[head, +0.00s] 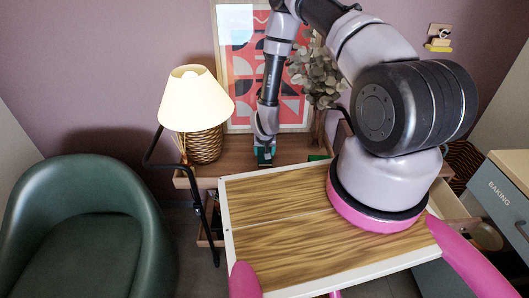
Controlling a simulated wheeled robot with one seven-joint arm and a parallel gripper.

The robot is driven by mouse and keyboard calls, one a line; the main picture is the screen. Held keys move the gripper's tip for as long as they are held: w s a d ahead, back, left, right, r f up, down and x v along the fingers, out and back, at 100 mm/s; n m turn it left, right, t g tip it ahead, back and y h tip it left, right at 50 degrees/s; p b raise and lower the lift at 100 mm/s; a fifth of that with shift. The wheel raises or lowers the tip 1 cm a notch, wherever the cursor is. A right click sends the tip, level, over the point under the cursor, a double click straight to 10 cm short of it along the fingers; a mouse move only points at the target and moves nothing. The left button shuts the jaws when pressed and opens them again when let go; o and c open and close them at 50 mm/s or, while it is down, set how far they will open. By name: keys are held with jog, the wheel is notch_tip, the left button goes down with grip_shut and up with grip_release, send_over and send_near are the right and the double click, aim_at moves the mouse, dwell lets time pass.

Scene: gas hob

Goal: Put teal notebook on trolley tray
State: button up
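My gripper (265,150) points down at the wooden desk (292,150) behind the tray, left of centre. A small dark teal thing (265,159), which may be the teal notebook, shows right at its fingertips. It is too small to tell whether the fingers are closed on it or around it. The trolley tray (275,200) has a wood-grain surface with a pale rim. Its visible surface is bare apart from my arm's base at its right. A green item (317,157) lies on the desk right of the gripper, partly hidden.
A lamp with a cream shade (196,98) and woven base stands on the desk's left. A framed red print (240,70) and a leafy plant (318,80) stand behind. A green armchair (85,225) is at left; a cabinet marked BAKING (497,192) is at right.

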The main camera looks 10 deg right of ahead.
jog(key=shift+f, duration=0.1)
jog(key=o, duration=1.5)
